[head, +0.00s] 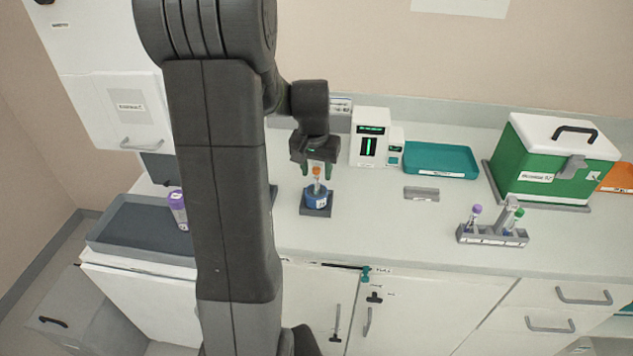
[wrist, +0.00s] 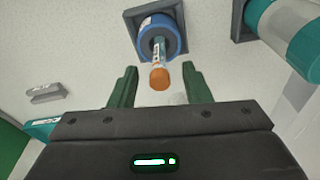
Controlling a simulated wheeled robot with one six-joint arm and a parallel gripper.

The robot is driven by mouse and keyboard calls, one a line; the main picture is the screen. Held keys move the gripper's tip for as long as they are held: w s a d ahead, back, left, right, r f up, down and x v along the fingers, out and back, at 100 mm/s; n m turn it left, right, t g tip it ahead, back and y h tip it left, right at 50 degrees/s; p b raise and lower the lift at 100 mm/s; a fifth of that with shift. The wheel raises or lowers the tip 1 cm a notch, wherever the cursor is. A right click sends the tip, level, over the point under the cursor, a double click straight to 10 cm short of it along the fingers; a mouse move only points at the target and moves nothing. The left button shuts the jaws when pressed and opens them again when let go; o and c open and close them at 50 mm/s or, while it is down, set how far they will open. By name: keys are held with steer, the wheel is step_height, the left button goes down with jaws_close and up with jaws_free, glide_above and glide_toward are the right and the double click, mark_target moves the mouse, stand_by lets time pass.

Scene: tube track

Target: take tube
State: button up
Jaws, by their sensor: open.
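An orange-capped tube (head: 317,174) stands upright in a round blue holder (head: 316,199) on a dark square base on the counter. In the wrist view the orange cap (wrist: 159,77) shows between and just beyond the green fingers, with the blue holder (wrist: 160,38) behind it. My gripper (head: 317,171) is open above the holder, its fingers on either side of the cap with gaps. It also shows in the wrist view (wrist: 160,85). Two other tubes, one purple-capped (head: 475,211) and one green-capped (head: 518,214), stand in a grey rack (head: 490,236) at the right.
A white device (head: 370,137) and a teal tray (head: 441,160) stand behind and right of the holder. A green box (head: 545,165) with a white lid is at the far right. The counter before the teal tray is mostly clear.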

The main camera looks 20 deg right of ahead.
steer(key=shift+w+d+f, duration=0.1)
steer(key=shift+f, duration=1)
steer(key=c, duration=0.8)
steer(key=shift+c, duration=0.2)
step_height(320, 180, up, 10)
steer(key=shift+r+b, duration=0.1)
steer(key=shift+b, duration=0.45)
steer(key=shift+c, duration=0.5)
